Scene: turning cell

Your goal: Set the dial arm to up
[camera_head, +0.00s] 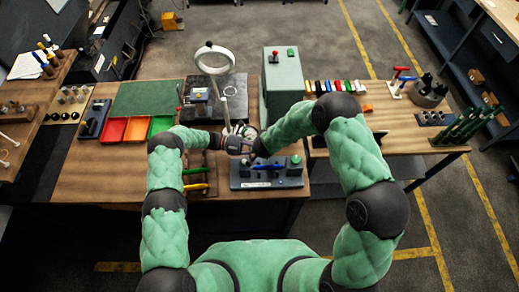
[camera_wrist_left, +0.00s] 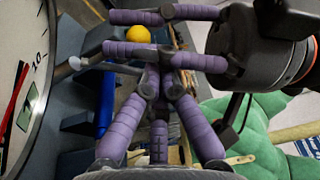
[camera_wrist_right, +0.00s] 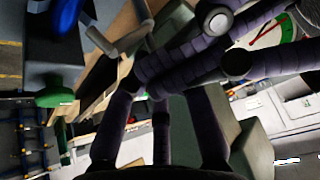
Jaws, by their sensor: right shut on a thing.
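A round white dial face (camera_wrist_left: 22,75) with a red hand and a green zone fills the left edge of the left wrist view. It also shows at the top right of the right wrist view (camera_wrist_right: 280,32). In the head view my left gripper (camera_head: 228,136) and right gripper (camera_head: 243,136) meet above the front of the table and hide the dial and its arm. My right gripper (camera_wrist_right: 150,55) is shut on a thin grey part that I take to be the dial arm, mostly covered by fingers. My left gripper's purple fingers (camera_wrist_left: 155,75) cross close by; their opening is unclear.
A blue-grey fixture (camera_head: 240,182) with a blue lever and a green knob (camera_head: 296,159) stands below the hands. A ring lamp (camera_head: 213,45) rises behind them, beside a grey-green cabinet (camera_head: 283,80). Red, orange and green trays (camera_head: 136,129) lie left. Yellow and green handles lie near my left forearm.

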